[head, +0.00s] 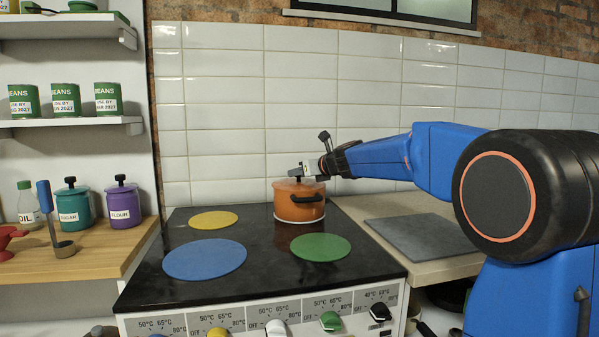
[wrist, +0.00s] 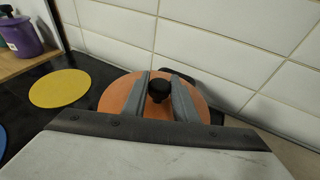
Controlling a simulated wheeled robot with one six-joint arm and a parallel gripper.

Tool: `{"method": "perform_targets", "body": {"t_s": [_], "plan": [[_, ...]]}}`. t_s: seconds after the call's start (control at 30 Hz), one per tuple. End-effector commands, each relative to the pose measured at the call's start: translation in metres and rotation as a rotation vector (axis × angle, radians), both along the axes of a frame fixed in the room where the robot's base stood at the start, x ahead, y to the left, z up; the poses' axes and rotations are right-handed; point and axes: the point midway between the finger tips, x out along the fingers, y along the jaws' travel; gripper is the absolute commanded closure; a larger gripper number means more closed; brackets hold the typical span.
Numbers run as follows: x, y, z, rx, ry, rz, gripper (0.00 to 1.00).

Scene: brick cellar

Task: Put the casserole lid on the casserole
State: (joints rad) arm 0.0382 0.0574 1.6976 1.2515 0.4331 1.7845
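The orange casserole (head: 299,209) stands on the far right of the black hob, with a dark handle facing front. The orange casserole lid (head: 286,184) is at its top and appears level; I cannot tell whether it is fully seated. In the wrist view the lid (wrist: 122,92) is a round orange disc with a black knob (wrist: 159,89). My gripper (head: 298,178) is over the lid, its grey fingers (wrist: 160,88) on either side of the knob, close against it. My gripper hides part of the lid and most of the pot in the wrist view.
Yellow (head: 213,220), blue (head: 205,259) and green (head: 320,247) discs lie on the hob (head: 262,232). The tiled wall (head: 230,110) is close behind the casserole. A grey board (head: 420,236) lies on the right counter. Canisters and a ladle stand on the left counter.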

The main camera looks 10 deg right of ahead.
Motion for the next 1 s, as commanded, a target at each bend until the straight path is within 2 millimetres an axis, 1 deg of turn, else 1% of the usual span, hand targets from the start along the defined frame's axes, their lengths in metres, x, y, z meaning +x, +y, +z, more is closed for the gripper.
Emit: {"method": "perform_targets", "body": {"t_s": [0.03,0.07,0.37,0.47,0.57,1.0], "plan": [[0.000,0.000,0.000,0.000,0.000,0.000,0.63],[0.000,0.000,0.000,0.000,0.000,0.000,0.56],[0.000,0.000,0.001,0.000,0.000,0.000,0.56],[0.000,0.000,0.005,0.000,-0.001,0.000,0.56],[-0.002,-0.001,0.015,0.000,-0.002,0.000,0.56],[-0.075,-0.032,0.038,0.001,-0.001,-0.002,0.56]]}}
